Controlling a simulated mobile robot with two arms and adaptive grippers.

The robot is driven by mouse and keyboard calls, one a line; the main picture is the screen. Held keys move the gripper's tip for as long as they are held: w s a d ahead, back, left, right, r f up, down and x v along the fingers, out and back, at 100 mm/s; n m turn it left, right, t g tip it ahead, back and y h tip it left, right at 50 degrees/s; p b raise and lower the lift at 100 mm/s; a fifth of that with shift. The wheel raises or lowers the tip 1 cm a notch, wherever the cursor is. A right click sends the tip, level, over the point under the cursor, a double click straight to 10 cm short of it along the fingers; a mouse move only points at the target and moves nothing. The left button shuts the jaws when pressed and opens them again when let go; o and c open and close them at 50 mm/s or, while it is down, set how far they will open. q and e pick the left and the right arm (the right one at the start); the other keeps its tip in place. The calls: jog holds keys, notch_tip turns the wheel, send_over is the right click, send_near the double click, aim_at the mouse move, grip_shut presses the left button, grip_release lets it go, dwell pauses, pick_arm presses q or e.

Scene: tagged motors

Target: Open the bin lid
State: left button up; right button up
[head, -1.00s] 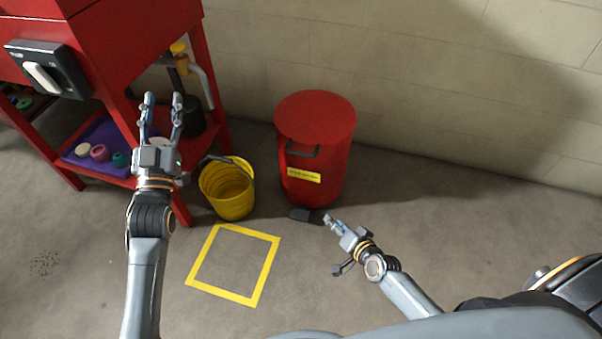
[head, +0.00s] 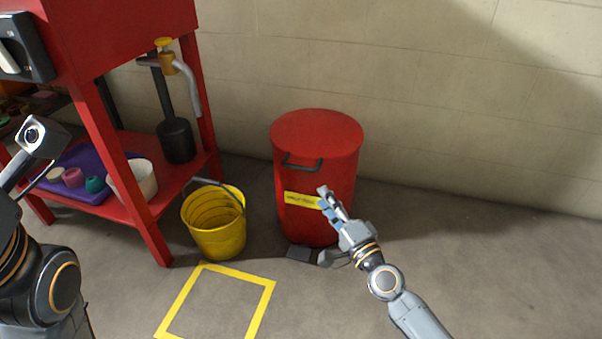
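The red bin (head: 300,220) stands upright against the wall, with its round red lid (head: 317,132) closed. A dark handle (head: 302,163) sits at the front just under the lid, and a yellow label is on the body. A dark pedal (head: 300,252) sticks out at the bin's front foot. My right gripper (head: 323,224) is in front of the bin's lower right side, below the lid and handle, with nothing seen in it.
A yellow bucket (head: 216,238) stands left of the bin. A yellow floor square (head: 262,306) lies in front of it. A red workbench (head: 150,235) with a lower shelf holding a purple tray (head: 95,194) is at the left. The floor right of the bin is clear.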

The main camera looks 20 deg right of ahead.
aim_at(301, 168)
jog(key=x, duration=1.2)
jog(key=shift+w+a, duration=0.15)
jog(key=shift+w, duration=0.1)
jog(key=shift+c, duration=0.2)
grip_shut()
